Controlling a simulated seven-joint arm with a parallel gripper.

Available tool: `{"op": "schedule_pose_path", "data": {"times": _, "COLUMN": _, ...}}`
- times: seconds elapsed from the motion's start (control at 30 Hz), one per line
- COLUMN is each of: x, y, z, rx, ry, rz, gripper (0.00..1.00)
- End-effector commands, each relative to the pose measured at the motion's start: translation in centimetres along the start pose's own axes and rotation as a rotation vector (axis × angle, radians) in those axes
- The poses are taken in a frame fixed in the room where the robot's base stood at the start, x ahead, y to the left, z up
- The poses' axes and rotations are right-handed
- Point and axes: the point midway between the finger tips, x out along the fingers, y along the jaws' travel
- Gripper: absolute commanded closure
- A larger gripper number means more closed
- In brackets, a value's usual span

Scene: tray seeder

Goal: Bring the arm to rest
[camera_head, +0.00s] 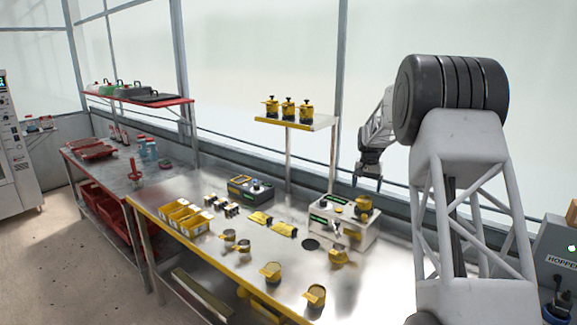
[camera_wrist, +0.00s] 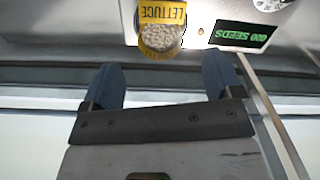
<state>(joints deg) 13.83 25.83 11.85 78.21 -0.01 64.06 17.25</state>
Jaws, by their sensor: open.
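My gripper (camera_head: 367,182) hangs in the air above the right part of the metal bench, near the window wall. In the wrist view its two blue fingers (camera_wrist: 163,72) are spread apart with nothing between them. A yellow cup labelled LETTUCE (camera_wrist: 162,38), full of pale seeds, shows just past the fingertips, apart from them. It sits at a white machine (camera_wrist: 240,12) with a green display reading 600 SEEDS or similar. In the head view the machine (camera_head: 368,236) stands on the bench below my gripper, with a yellow cup (camera_head: 363,204) on top.
The metal bench (camera_head: 210,262) holds yellow bins (camera_head: 186,217), a dark control box (camera_head: 250,190) and several yellow cups. A raised shelf (camera_head: 322,122) carries three yellow-black bottles. The air around my gripper looks free.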

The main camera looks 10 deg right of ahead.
Motion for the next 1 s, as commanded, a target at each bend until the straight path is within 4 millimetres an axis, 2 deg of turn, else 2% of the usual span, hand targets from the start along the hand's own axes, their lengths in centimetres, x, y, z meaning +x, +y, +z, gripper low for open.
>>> {"op": "schedule_pose_path", "data": {"times": 0.17, "x": -1.3, "y": -0.1, "z": 1.4, "rx": -0.012, "ry": 0.007, "rz": -0.002, "gripper": 0.15}}
{"op": "schedule_pose_path", "data": {"times": 0.37, "x": -3.9, "y": -0.2, "z": 5.0, "rx": -0.040, "ry": 0.020, "rz": -0.005, "gripper": 0.15}}
{"op": "schedule_pose_path", "data": {"times": 0.7, "x": -8.7, "y": -0.1, "z": 13.3, "rx": -0.106, "ry": 0.047, "rz": -0.012, "gripper": 0.15}}
{"op": "schedule_pose_path", "data": {"times": 1.0, "x": -11.9, "y": 0.6, "z": 21.0, "rx": -0.164, "ry": 0.072, "rz": -0.019, "gripper": 0.15}}
